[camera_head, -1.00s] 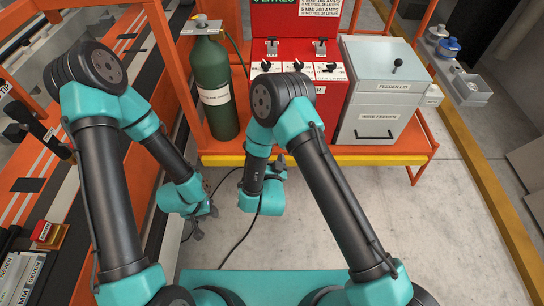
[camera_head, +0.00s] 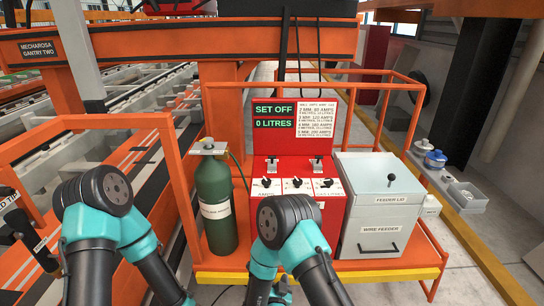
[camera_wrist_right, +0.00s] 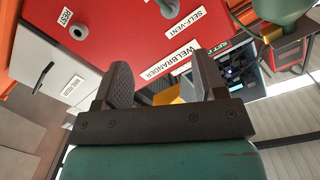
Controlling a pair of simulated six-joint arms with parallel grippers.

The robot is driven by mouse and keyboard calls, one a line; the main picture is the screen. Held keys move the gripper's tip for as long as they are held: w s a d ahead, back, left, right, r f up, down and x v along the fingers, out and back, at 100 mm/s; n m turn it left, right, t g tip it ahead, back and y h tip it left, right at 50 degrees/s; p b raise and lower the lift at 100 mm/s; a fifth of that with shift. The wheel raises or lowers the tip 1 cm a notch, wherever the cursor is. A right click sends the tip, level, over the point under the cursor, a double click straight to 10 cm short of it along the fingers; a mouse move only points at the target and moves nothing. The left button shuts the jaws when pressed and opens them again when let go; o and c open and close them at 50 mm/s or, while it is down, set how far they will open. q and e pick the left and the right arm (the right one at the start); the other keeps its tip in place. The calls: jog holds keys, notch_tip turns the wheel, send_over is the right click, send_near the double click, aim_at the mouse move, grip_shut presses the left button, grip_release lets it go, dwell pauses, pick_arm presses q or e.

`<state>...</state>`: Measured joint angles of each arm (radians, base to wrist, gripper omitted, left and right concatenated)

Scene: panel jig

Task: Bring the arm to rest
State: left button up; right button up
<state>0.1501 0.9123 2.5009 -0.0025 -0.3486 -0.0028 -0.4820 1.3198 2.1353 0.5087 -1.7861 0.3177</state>
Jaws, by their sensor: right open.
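My right gripper (camera_wrist_right: 164,82) is open in the right wrist view, with its two dark fingers apart. A yellow piece (camera_wrist_right: 168,96) shows in the gap beyond the fingers, and I cannot tell what it is. The fingers do not visibly hold anything. In the head view my right arm (camera_head: 290,225) is bent in front of the red welder, its lower end cut off by the bottom edge. My left arm (camera_head: 105,225) is bent at the lower left, and its gripper is out of view.
A red welder panel (camera_head: 328,145) reads SET OFF and 0 LITRES. A green gas cylinder (camera_head: 216,208) stands to its left, a grey wire feeder box (camera_head: 376,218) to its right, on an orange cart (camera_head: 418,245). Red panel labels (camera_wrist_right: 165,62) show in the wrist view.

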jog(key=s+d+f+n+g+y, duration=0.25)
jog(key=d+f+g, duration=0.5)
jog(key=d, duration=0.45)
jog(key=s+d+g, duration=0.4)
jog(key=s, duration=0.4)
jog(key=s+d+n+g+y, duration=0.1)
jog(key=s+d+g, duration=0.4)
jog(key=s, duration=0.3)
jog(key=shift+d+f, duration=0.25)
jog(key=shift+f, duration=0.05)
pick_arm(q)
jog(key=shift+o, duration=0.2)
pick_arm(e)
jog(key=shift+n, duration=0.25)
